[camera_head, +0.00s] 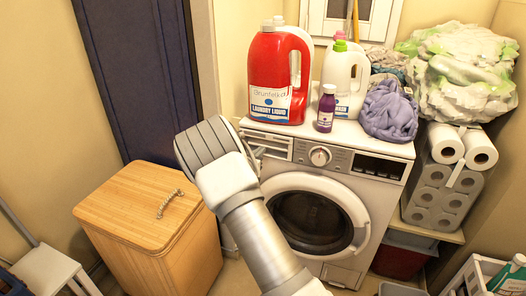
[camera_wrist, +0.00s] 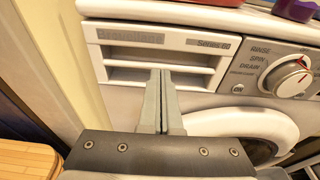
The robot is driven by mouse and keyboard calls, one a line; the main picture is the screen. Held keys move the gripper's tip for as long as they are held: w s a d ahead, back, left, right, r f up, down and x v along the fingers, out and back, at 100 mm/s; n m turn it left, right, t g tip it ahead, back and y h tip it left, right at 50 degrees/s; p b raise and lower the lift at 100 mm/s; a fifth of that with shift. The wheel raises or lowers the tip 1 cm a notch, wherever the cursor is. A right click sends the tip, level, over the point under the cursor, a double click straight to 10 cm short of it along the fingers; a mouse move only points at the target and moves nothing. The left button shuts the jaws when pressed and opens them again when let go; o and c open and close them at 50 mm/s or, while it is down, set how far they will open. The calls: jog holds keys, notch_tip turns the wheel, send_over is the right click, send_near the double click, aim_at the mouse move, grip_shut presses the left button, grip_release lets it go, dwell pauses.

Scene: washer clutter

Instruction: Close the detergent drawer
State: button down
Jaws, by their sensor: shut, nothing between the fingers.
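The detergent drawer (camera_wrist: 112,54) is at the top left of the white washing machine (camera_head: 285,165). Its light front has a label strip and recessed slots. In the head view the drawer front (camera_head: 264,137) shows just beyond my gripper (camera_head: 262,153). In the wrist view my gripper (camera_wrist: 162,72) has its two fingers together with nothing between them, and the tips overlap the lower middle of the drawer front. I cannot tell whether they touch it. The drawer looks near flush with the panel; any small gap is hard to judge.
On the washer top stand a red detergent jug (camera_head: 273,85), a white jug (camera_head: 345,80), a purple bottle (camera_head: 326,108) and purple cloth (camera_head: 389,110). The washer dial (camera_wrist: 291,76) is right of the drawer. A wooden hamper (camera_head: 150,205) stands at the left, paper rolls (camera_head: 440,190) at the right.

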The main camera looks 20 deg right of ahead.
jog(key=p+v, duration=0.2)
jog(key=v, duration=0.9)
jog(key=s+d+r+m+g, duration=0.45)
jog(key=s+r+m, duration=0.25)
jog(key=s+m, duration=0.25)
jog(key=s+d+r+m+g, duration=0.4)
jog(key=s+d+r+m, duration=0.3)
jog(key=s, duration=0.3)
jog(key=s+a+r+m+t+y, duration=0.1)
jog(key=s+a+r+m+y, duration=0.2)
jog(key=s+a+m+y, duration=0.5)
jog(key=s+a+r+m+y, duration=0.15)
jog(key=s+a+m, duration=0.25)
jog(key=s, duration=0.8)
notch_tip(320, 180, up, 18)
jog(key=p, duration=1.7)
jog(key=shift+s+a+p, duration=0.2)
jog(key=shift+p, duration=0.15)
jog(key=shift+d, duration=0.1)
